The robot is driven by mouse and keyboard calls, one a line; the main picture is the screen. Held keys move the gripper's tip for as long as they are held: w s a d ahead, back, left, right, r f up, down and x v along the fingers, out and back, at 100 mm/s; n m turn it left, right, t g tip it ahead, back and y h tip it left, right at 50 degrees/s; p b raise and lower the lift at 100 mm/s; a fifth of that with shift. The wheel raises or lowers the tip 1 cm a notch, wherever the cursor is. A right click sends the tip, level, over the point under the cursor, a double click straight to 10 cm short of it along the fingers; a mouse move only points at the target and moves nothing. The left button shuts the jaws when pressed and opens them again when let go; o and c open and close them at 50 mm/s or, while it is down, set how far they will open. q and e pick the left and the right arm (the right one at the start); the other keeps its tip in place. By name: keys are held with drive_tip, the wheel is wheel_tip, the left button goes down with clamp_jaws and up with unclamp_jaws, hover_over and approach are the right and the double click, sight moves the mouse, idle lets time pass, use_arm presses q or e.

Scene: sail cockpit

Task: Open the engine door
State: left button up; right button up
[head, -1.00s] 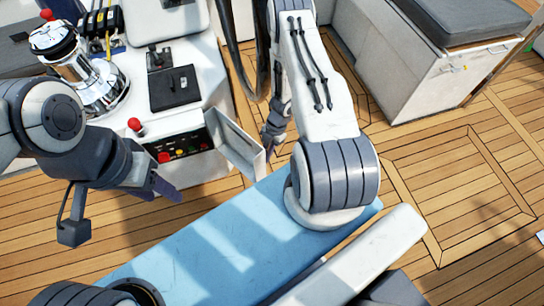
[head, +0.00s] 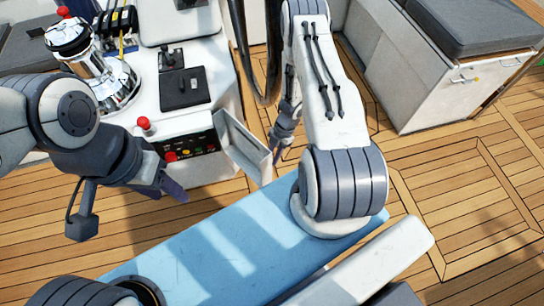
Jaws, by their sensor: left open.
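The engine door (head: 243,147) is a small pale panel on the right side of the white console's front. It stands swung out from the console. Beside it the dark control panel (head: 190,148) shows, with red, yellow and green buttons. My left gripper (head: 172,184) is open and empty, below and left of the door, in front of the console and apart from the door. My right gripper (head: 281,140) is just right of the door, partly hidden behind my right arm. I cannot tell whether it touches the door or whether its jaws are open.
The white console (head: 118,128) carries a red knob (head: 144,123), a black lever plate (head: 184,88) and a chrome winch (head: 105,82). A white bench (head: 440,85) with a grey cushion (head: 475,24) stands at right. The planked deck (head: 465,195) at right is clear.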

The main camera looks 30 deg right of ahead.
drive_tip(key=v, duration=1)
drive_tip(key=shift+p, duration=0.3)
drive_tip(key=shift+w, duration=0.1)
